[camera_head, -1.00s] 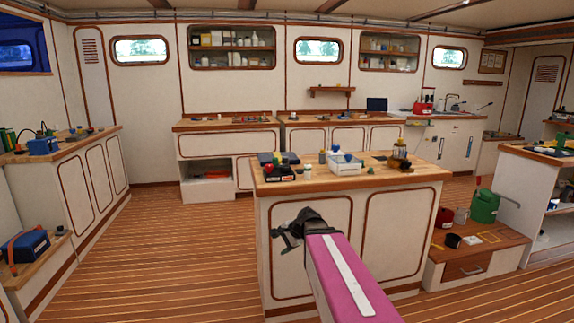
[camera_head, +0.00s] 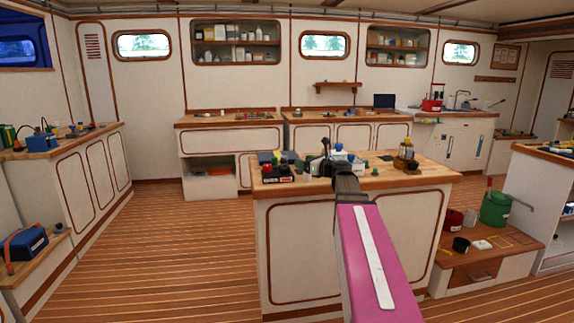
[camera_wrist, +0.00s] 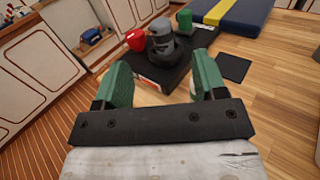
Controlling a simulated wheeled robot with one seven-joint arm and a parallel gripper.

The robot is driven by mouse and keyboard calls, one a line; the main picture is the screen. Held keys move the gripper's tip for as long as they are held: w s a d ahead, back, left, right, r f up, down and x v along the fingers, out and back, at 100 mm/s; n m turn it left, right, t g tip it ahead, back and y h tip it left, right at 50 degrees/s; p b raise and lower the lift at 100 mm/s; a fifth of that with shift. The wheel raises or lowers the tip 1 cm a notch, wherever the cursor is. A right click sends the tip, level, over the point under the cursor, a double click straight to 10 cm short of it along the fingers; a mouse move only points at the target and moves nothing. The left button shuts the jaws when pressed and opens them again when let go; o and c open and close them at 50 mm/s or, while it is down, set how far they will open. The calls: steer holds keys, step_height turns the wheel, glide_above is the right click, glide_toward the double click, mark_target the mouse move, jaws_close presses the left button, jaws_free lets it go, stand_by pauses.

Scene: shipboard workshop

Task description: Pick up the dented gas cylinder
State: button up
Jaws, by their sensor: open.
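My gripper (camera_wrist: 162,66) is open and empty, its two green fingers apart in the wrist view. Beyond the fingertips, a black tray or block (camera_wrist: 176,78) bears a grey, uneven-shaped cylinder (camera_wrist: 161,36), a red rounded piece (camera_wrist: 136,40) and a green cylinder (camera_wrist: 184,20). The grey one stands upright, roughly between the fingers and farther off. I cannot tell for sure which is the dented gas cylinder. In the head view my gripper (camera_head: 325,160) is over the island worktop (camera_head: 385,181), right of the black block (camera_head: 278,178); my arm hides part of the worktop.
A blue case with a yellow stripe (camera_wrist: 247,14) and a flat black square (camera_wrist: 234,67) lie on the worktop. A low bench at right holds a green can (camera_head: 494,208). The floor left of the island is clear.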

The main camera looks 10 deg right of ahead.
mark_target(286, 157)
steer(key=x, duration=1)
steer(key=shift+w+a+f, duration=0.15)
steer(key=shift+w+a, duration=0.1)
steer(key=shift+w, duration=0.05)
steer(key=c, duration=1.1)
